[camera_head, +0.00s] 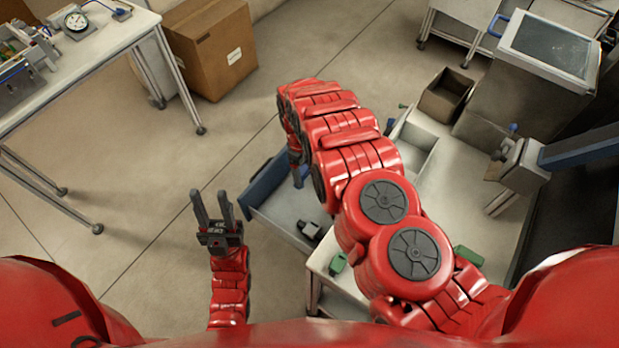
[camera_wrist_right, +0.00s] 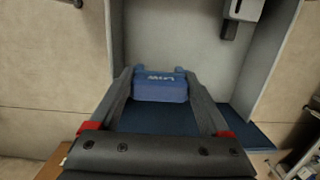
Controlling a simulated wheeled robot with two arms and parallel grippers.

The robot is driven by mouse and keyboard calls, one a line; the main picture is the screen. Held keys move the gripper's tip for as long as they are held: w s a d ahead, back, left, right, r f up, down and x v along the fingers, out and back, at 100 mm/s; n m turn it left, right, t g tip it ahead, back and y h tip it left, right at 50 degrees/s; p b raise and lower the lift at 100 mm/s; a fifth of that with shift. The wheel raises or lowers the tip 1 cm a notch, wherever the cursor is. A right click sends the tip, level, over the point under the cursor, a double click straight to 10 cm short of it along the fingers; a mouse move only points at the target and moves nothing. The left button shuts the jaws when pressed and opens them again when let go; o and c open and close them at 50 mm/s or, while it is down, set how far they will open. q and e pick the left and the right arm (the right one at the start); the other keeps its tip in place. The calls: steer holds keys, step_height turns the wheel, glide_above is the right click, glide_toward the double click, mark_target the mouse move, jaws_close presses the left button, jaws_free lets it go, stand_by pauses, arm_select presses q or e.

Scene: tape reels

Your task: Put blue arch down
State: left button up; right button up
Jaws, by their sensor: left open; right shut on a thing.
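I cannot tell whether the arch touches the bin. My left gripper (camera_head: 209,196) is open and empty, left of the bin.
A dark object (camera_head: 310,230) lies in the bin. A white table with green pieces (camera_head: 338,263) stands beside it. A grey tray (camera_head: 415,143) and a dark box (camera_head: 446,94) are to the right. A cardboard box (camera_head: 212,48) and workbench (camera_head: 95,60) stand at the back left.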

steer(key=shift+d+f, duration=0.1)
steer(key=shift+f, duration=0.65)
steer(key=shift+f+p, duration=0.3)
steer(key=shift+f, duration=1.5)
steer(key=shift+f, duration=0.15)
steer(key=o, duration=1.2)
steer(key=shift+o, duration=0.2)
